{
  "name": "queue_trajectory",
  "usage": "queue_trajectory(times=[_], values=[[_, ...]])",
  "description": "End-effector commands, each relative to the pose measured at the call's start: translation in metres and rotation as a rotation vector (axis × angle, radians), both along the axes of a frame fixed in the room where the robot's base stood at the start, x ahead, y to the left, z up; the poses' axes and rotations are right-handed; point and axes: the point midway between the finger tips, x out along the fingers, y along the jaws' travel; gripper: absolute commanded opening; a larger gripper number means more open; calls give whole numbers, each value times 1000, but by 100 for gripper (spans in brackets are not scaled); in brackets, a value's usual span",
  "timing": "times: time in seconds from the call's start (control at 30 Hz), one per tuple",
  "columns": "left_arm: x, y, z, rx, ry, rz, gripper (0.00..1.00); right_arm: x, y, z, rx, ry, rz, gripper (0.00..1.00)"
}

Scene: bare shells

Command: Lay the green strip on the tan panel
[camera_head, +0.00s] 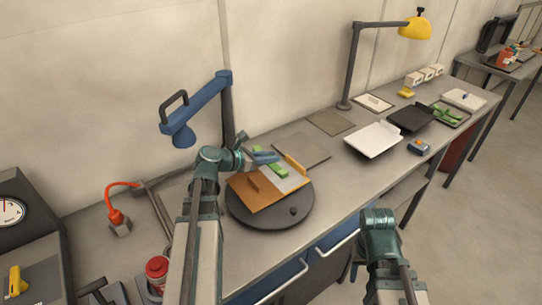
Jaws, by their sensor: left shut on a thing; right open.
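The tan panel (264,198) lies on a round black turntable (240,217) on the bench, with small upright tan pieces at its edges. A grey area covers part of its far side. The green strip (281,173) is at the panel's far edge, right below my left gripper (266,160). My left gripper is shut on the strip, and its fingers hide part of it. I cannot tell whether the strip touches the panel. My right gripper (379,217) is open and empty, in front of the bench's near edge.
A blue clamp-like arm (199,103) stands behind the turntable. A flat grey plate (302,149), a white tray (373,139) and a black tray (410,118) lie to the right. More green pieces (447,114) lie farther right. A yellow lamp (415,28) overhangs the back.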

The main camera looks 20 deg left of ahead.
Motion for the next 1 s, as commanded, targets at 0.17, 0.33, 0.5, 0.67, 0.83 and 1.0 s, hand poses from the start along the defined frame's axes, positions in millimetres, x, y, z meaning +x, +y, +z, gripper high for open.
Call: queue_trajectory(times=[0.17,0.33,0.5,0.67,0.83,1.0], values=[[0,0,-14,0,0,1,0,0,0,-13,0,0,0,50],[0,0,-29,0,0,1,0,0,0,-29,0,0,0,50],[0,0,-45,0,0,1,0,0,0,-45,0,0,0,50],[0,0,-60,0,0,1,0,0,0,-60,0,0,0,50],[0,0,-70,0,0,1,0,0,0,-70,0,0,0,50],[0,0,-71,0,0,1,0,0,0,-71,0,0,0,50]])
